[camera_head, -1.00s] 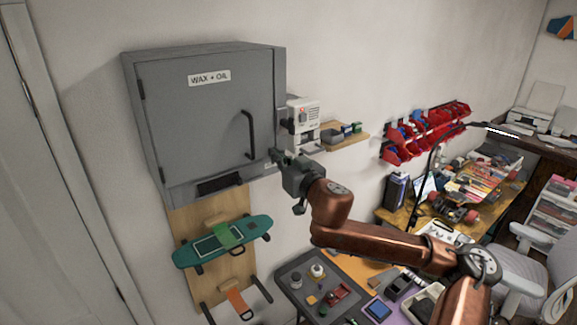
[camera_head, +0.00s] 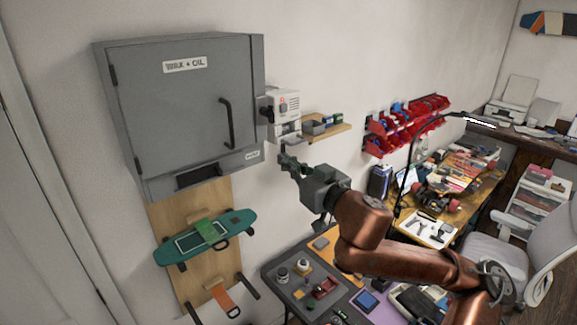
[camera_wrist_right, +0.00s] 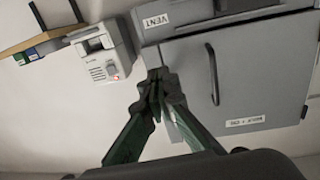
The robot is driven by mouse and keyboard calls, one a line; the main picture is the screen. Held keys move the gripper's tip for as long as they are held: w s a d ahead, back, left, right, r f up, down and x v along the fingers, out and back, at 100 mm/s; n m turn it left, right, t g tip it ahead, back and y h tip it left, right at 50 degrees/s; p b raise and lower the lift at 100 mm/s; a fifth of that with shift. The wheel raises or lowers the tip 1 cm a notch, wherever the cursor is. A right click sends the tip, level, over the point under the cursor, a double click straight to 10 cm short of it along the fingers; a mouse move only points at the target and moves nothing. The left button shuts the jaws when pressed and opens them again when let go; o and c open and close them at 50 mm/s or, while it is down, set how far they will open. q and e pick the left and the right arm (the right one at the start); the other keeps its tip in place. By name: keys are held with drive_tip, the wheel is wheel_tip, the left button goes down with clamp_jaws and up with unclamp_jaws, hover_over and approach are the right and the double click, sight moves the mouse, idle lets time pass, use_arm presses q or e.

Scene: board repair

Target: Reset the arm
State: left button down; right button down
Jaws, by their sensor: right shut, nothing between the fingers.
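My right gripper (camera_head: 288,165) is shut and empty. It hangs in the air just right of and below the grey wall cabinet's lower right corner. In the right wrist view its closed fingers (camera_wrist_right: 158,88) show in front of the cabinet's edge; I cannot tell the exact gap. The grey cabinet (camera_head: 185,105), labelled "WAX + OIL", has its door shut and a dark vertical handle (camera_head: 229,125). It also shows in the right wrist view (camera_wrist_right: 265,75) with a "VENT" label. My copper right arm reaches in from the lower right. My left gripper is not in view.
A white device (camera_head: 285,108) and a small wooden shelf (camera_head: 328,133) are on the wall right of the cabinet. A teal skateboard (camera_head: 190,247) hangs below it. A grey tray (camera_head: 281,292) with small parts lies below my arm. Red bins (camera_head: 376,143) hang farther right.

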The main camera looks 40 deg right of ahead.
drive_tip(key=d+f+m+g+h, duration=0.15)
drive_tip(key=d+f, duration=0.25)
drive_tip(key=f, duration=0.7)
drive_tip(key=d+f+n+g, duration=0.1)
drive_tip(key=d+f+g, duration=0.15)
drive_tip(key=f, duration=0.85)
drive_tip(key=s+d+f+g, duration=0.1)
drive_tip(key=s+f+g, duration=0.3)
drive_tip(key=f, duration=1.4)
drive_tip(key=s+a+f+g, duration=0.3)
drive_tip(key=s+f, duration=0.7)
drive_tip(key=f, duration=0.5)
drive_tip(key=s+a+f+n+g+y, duration=0.1)
drive_tip(key=s+a+f+g+y, duration=0.15)
drive_tip(key=s+a+f, duration=0.9)
drive_tip(key=s+f+g+b, duration=0.25)
drive_tip(key=f+b, duration=0.25)
drive_tip(key=f, duration=2.8)
drive_tip(key=s+f+n+g+b, duration=0.1)
drive_tip(key=s+f+b, duration=0.2)
drive_tip(key=s+f, duration=1.7)
wheel_tip(320, 180, down, 3)
drive_tip(key=shift+s+d+f+b, duration=0.15)
drive_tip(key=shift+s+d+b, duration=0.05)
drive_tip(key=shift+s+b, duration=0.2)
